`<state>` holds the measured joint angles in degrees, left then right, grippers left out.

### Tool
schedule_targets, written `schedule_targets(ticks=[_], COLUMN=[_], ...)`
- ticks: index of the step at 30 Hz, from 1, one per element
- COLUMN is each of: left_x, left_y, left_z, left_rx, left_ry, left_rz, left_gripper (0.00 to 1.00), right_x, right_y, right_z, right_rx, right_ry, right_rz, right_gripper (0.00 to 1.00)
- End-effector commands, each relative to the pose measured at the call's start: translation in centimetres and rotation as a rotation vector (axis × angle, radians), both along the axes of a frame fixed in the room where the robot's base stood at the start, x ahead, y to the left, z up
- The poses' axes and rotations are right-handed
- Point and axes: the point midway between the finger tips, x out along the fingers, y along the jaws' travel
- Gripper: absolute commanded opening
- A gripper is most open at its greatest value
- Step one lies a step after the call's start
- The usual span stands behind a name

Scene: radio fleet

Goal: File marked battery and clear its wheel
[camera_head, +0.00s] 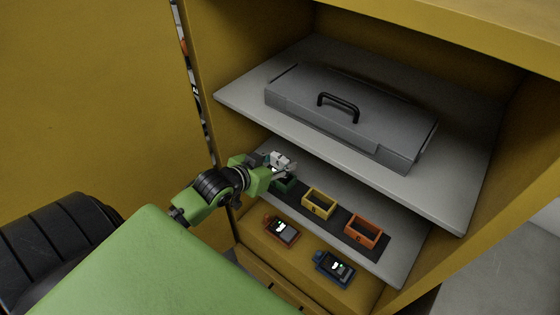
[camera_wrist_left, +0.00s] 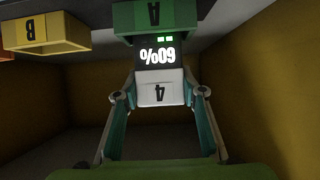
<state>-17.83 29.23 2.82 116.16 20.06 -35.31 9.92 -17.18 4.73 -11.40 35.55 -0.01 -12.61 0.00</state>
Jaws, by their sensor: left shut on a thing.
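My left gripper (camera_head: 280,166) is shut on a battery at the left end of the lower shelf, by the green bin (camera_head: 284,186). In the left wrist view the battery (camera_wrist_left: 160,90) has a white part marked 4 between the fingertips and a dark face reading 60% with two small green lights. The letters appear upside down there. The green bin, marked A, also shows in the left wrist view (camera_wrist_left: 152,16), right at the battery's far end; I cannot tell whether the battery is inside it. A yellow bin (camera_head: 319,204) marked B and an orange bin (camera_head: 363,232) stand beside it. My right gripper is not in view.
A red radio (camera_head: 281,230) and a blue radio (camera_head: 335,267) with lit screens lie in front, below the bins. A grey case (camera_head: 350,110) with a black handle lies on the upper shelf (camera_head: 450,205), close above my gripper. Yellow cabinet walls (camera_head: 205,70) enclose the shelves.

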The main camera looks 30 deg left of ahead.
Motion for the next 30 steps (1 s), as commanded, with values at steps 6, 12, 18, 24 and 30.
schedule_targets(ticks=[6, 12, 18, 24, 30], left_x=[0.0, 0.0, 0.0, 0.0, 0.0], left_y=[0.0, 0.0, 0.0, 0.0, 0.0], left_z=[-0.5, -0.9, -1.2, -1.2, -1.2], left_rx=[0.0, 0.0, 0.0, 0.0, 0.0], left_ry=[0.0, 0.0, -0.001, -0.001, -0.001], left_rz=[0.0, 0.0, 0.0, 0.0, 0.0], left_gripper=[0.13, 0.13, 0.13, 0.13, 0.57], right_x=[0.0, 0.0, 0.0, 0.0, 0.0], right_y=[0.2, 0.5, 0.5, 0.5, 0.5], right_z=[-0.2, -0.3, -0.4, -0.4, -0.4], right_rx=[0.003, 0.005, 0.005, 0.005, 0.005], right_ry=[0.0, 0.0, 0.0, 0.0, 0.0], right_rz=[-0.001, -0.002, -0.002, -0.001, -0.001], right_gripper=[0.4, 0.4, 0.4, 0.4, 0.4])
